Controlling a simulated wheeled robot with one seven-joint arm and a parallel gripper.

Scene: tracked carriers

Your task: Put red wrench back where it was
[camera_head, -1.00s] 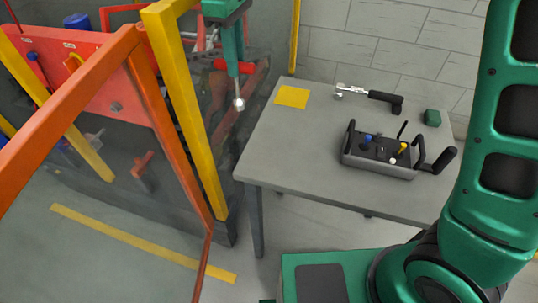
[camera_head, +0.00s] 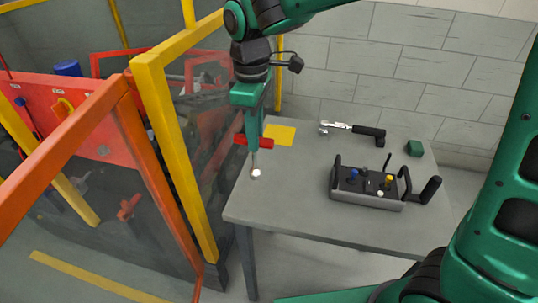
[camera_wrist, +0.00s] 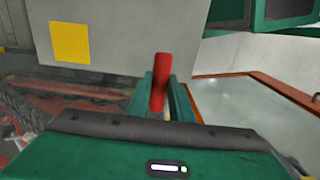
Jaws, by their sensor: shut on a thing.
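The red wrench has a red crossbar (camera_head: 241,141) and a thin shaft ending in a silver tip (camera_head: 256,174). My gripper (camera_head: 254,137) is shut on the crossbar, with the shaft hanging down. In the head view it appears over the left part of the grey table (camera_head: 290,195), in front of the yellow square (camera_head: 283,134); its height above the table is hard to tell. In the wrist view, the red bar (camera_wrist: 160,80) is between my green fingers (camera_wrist: 161,98), and the yellow square (camera_wrist: 71,42) lies at upper left.
A grey control box (camera_head: 366,192) with levers and side handles stands on the table. A yellow-framed fence (camera_head: 165,140) and orange frame (camera_head: 150,170) enclose a red machine at left.

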